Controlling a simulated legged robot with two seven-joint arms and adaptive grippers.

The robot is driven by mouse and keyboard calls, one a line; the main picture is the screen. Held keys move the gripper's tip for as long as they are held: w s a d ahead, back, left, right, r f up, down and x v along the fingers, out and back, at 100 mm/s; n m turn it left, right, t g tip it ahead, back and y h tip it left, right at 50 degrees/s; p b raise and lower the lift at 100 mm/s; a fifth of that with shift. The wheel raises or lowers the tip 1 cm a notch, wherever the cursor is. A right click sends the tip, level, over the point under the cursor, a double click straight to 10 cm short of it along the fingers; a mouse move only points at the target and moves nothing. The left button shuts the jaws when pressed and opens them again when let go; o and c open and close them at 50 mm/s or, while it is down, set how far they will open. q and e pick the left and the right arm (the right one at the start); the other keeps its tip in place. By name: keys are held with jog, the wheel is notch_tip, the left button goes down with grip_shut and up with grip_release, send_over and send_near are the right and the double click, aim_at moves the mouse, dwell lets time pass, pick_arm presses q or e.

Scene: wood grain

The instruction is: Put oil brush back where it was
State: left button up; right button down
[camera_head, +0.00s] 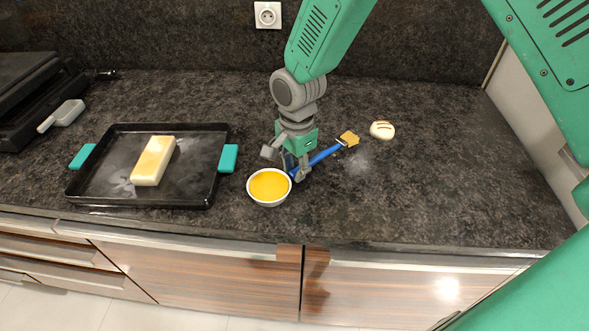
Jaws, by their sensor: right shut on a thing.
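The oil brush (323,155) has a blue handle and a tan bristle head pointing up and to the right. My right gripper (299,172) is shut on the lower end of its handle, just beside the bowl's upper right rim. I cannot tell whether the brush touches the counter or is held just above it. The white bowl of yellow oil (269,186) stands on the counter, left of and below the gripper. My left gripper is not in view.
A black tray (101,164) with teal handles holds a pale yellow block (153,161). A bread-like round piece (382,130) lies right of the brush head. A dark grill (33,95) and a white-headed tool (67,112) are at the far left. The counter's right side is clear.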

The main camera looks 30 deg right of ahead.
jog(key=shift+f, duration=0.45)
jog(key=shift+w+d+f, duration=0.1)
jog(key=shift+d, duration=0.05)
jog(key=c, duration=1.3)
grip_release()
jog(key=shift+d, duration=0.1)
jog(key=shift+c, duration=0.2)
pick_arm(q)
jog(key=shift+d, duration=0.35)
pick_arm(e)
jog(key=shift+d, duration=0.15)
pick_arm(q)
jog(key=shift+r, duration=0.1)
pick_arm(e)
jog(key=shift+r, duration=0.45)
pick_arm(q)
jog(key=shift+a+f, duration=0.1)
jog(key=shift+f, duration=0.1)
pick_arm(e)
notch_tip(320, 180, up, 11)
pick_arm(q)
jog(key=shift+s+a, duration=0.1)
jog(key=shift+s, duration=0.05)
